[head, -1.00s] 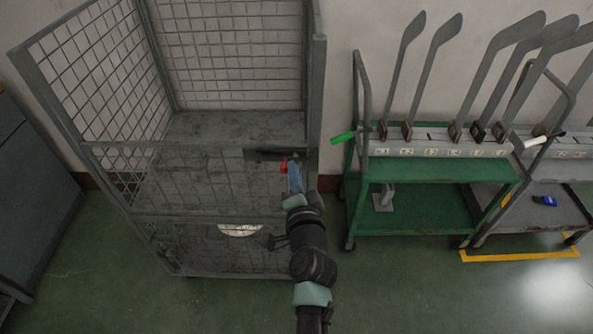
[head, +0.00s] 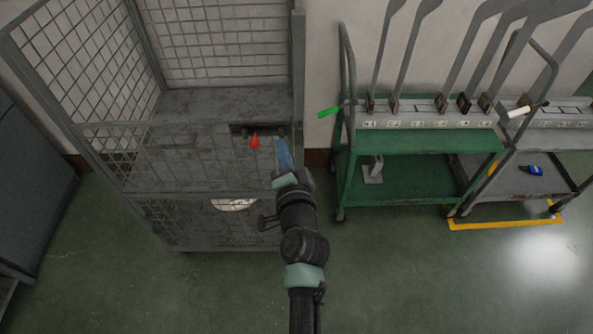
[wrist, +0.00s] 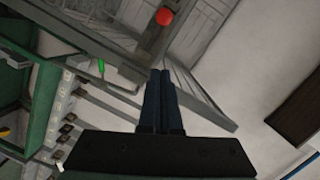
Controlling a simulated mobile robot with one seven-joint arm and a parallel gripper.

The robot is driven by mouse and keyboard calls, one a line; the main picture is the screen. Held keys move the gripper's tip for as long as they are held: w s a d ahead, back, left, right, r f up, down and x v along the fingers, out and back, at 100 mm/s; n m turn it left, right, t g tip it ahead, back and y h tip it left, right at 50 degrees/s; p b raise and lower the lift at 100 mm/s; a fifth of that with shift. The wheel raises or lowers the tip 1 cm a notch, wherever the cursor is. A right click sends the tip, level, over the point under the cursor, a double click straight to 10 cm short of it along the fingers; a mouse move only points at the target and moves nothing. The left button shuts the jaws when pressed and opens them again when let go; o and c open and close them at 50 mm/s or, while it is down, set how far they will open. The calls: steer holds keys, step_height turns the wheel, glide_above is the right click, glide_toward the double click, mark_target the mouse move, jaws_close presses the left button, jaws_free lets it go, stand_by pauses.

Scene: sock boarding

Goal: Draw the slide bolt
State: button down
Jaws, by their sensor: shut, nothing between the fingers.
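The slide bolt has a red knob (head: 255,142) and a dark bar and housing (head: 262,130) near the top right of the cage cart's front gate (head: 200,160). The red knob also shows in the wrist view (wrist: 164,17), beyond the fingertips. My gripper (head: 283,145) is shut and empty, with its blue fingers just right of the knob in the head view and a visible gap between them. In the wrist view the closed fingers (wrist: 161,75) lie side by side, pointing toward the cage. The far end of the bolt is hard to make out.
The mesh cage cart (head: 130,40) stands against the wall. The green floor in front is clear.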

steer(key=s, duration=0.7)
steer(key=shift+d+r, duration=0.2)
steer(key=shift+r, duration=0.2)
step_height(320, 180, up, 32)
steer(key=w+a+r+n+t+p, duration=0.1)
steer(key=w+n+t+p, duration=0.1)
steer(key=n+t+p, duration=0.4)
steer(key=s+r+n+t+h+p, duration=0.1)
steer(key=s+r, duration=0.4)
steer(key=r, duration=0.4)
steer(key=s+d+r+n+t+p, duration=0.1)
steer(key=s+r, duration=0.4)
steer(key=r, duration=0.5)
steer(key=s+r+n+t+h+p, duration=0.1)
steer(key=s+r+n+t, duration=0.1)
steer(key=s+r, duration=0.3)
step_height(320, 180, up, 5)
steer(key=shift+d+f+n+t+h, duration=0.15)
steer(key=shift+d+n+t+h, duration=0.15)
steer(key=shift+d+n+t, duration=0.15)
steer(key=c, duration=1.5)
jaws_free()
steer(key=shift+a, duration=0.1)
steer(key=shift+c, duration=0.2)
